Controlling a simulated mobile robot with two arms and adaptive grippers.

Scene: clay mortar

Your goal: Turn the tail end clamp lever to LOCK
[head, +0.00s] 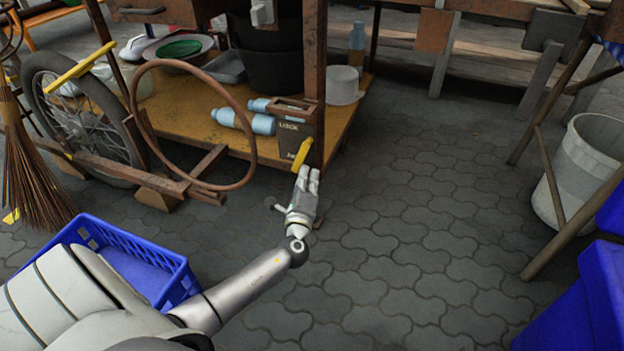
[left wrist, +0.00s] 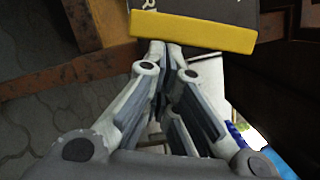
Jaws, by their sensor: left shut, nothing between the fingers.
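The clamp lever (head: 301,154) is a yellow bar at the lower right of a dark plate (head: 286,128) on the cart's corner post. It slants, its lower end toward the left. The word LOCK shows at the plate's upper left; lower lettering is mostly hidden or too small. My left gripper (head: 307,172) is shut and empty, its fingertips just below the lever. In the left wrist view the fingertips (left wrist: 165,46) meet the near edge of the yellow lever (left wrist: 193,32); I cannot tell whether they touch. My right gripper is out of view.
The wooden cart (head: 215,135) carries bottles, bowls and a black bucket. A brown hose loop (head: 253,150) and a spoked wheel (head: 80,125) stand to the left. A blue crate (head: 180,270) lies below. A pale bin (head: 580,170) stands right. The paved floor between is clear.

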